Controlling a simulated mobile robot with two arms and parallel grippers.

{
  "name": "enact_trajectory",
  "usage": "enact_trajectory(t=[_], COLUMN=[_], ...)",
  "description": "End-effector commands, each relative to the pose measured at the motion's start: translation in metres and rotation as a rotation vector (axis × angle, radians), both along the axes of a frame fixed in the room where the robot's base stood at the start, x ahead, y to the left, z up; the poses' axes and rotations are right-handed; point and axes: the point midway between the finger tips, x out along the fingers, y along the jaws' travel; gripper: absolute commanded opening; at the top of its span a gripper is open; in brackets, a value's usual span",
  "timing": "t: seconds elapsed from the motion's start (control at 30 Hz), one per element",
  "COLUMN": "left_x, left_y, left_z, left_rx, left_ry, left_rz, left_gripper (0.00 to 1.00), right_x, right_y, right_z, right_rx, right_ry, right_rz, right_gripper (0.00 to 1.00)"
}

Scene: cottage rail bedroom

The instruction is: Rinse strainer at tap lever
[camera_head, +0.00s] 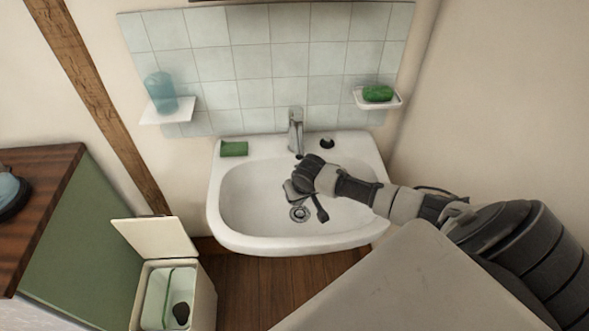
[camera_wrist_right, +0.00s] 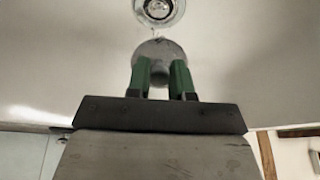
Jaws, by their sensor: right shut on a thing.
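My right gripper (camera_head: 300,198) reaches in from the right over the white washbasin (camera_head: 240,205), below the tap (camera_head: 296,130). In the right wrist view, its green-tipped fingers (camera_wrist_right: 162,78) are shut on a small round grey strainer (camera_wrist_right: 157,49). The strainer is partly hidden by the fingers, and I cannot make it out clearly in the head view. The basin's drain (camera_head: 299,213) lies just beyond it in the wrist view (camera_wrist_right: 160,10). A thin clear streak, like water, shows between strainer and drain. The tap lever is on top of the spout, above my gripper. My left gripper is not in view.
A green sponge (camera_head: 234,149) lies on the basin's left rim, and a dark round item (camera_head: 327,143) on its right. Small shelves hold a blue bottle (camera_head: 160,92) and green soap (camera_head: 377,93). An open-lidded bin (camera_head: 206,297) stands lower left, beside a green cabinet (camera_head: 85,235).

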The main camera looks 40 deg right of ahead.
Motion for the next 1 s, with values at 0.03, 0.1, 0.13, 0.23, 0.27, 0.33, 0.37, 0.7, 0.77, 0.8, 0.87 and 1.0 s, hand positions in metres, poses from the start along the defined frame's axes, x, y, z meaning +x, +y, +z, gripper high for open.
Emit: enact_trajectory(t=[0.03,0.1,0.13,0.23,0.27,0.33,0.37,0.7,0.77,0.8,0.87,1.0], left_x=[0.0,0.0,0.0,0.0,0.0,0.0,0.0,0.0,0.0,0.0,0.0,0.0], left_y=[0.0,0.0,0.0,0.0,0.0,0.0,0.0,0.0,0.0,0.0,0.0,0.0], left_z=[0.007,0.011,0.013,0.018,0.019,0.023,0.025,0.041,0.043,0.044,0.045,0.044], left_rx=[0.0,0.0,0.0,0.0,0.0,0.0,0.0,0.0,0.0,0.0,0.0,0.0], left_ry=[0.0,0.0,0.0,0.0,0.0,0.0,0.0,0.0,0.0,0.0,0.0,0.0], left_rz=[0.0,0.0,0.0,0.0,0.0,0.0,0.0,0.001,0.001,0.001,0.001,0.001], left_gripper=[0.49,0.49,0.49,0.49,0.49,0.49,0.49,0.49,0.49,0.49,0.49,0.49], right_x=[-0.002,-0.004,-0.005,-0.008,-0.009,-0.012,-0.012,-0.023,-0.025,-0.025,-0.026,-0.027], right_y=[0.005,0.01,0.013,0.02,0.022,0.027,0.03,0.054,0.058,0.059,0.061,0.063], right_z=[0.003,0.004,0.004,0.003,0.003,0.003,0.003,0.003,0.003,0.002,0.002,0.001], right_rx=[0.001,0.002,0.001,0.002,0.002,0.001,0.001,0.003,0.002,0.002,0.001,0.0], right_ry=[0.001,0.001,0.0,0.0,0.001,0.0,0.0,-0.001,-0.001,-0.001,-0.001,-0.002], right_rz=[0.001,0.002,0.002,0.001,0.001,0.002,0.002,0.001,0.001,0.001,0.0,0.0], right_gripper=[0.0,0.0,0.0,0.0,0.0,0.0,0.0,0.0,0.0,0.0,0.0,0.0])
